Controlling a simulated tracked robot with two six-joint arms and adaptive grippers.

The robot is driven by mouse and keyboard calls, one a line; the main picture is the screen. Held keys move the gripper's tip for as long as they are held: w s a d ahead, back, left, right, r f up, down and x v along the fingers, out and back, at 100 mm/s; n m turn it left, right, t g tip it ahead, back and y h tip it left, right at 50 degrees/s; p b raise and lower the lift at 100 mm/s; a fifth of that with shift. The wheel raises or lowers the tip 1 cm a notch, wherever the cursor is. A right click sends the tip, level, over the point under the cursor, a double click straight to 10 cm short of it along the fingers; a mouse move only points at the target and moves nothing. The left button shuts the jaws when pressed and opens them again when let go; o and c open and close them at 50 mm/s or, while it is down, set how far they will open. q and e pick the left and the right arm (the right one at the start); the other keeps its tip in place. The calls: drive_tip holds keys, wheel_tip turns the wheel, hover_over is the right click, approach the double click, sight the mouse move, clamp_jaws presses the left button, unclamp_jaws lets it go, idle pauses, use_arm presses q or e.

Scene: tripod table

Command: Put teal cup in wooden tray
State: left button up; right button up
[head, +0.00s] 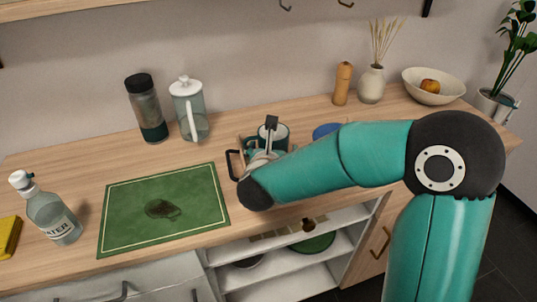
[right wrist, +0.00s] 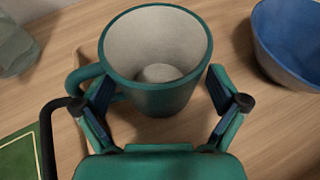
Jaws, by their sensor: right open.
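The teal cup (head: 281,133) stands upright on the worktop side of my right arm in the head view, partly hidden by the gripper. In the right wrist view the cup (right wrist: 160,97) shows its pale, empty inside and a handle on its left. My right gripper (right wrist: 163,92) is open, with one finger on each side of the cup. It also shows in the head view (head: 266,146). A bit of the wooden tray (head: 243,142) with a black handle shows left of the cup, mostly hidden. I cannot tell whether the cup stands inside it. My left gripper is out of view.
A blue bowl (head: 326,130) stands just right of the cup. A green mat (head: 190,215) with a dark patch lies to the left. A jar (head: 147,112), a glass pitcher (head: 190,110) and a water bottle (head: 52,212) stand around it. A wooden mill (head: 342,84) stands behind.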

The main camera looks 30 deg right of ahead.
drive_tip(key=v, duration=1.2)
drive_tip(key=shift+s, duration=0.1)
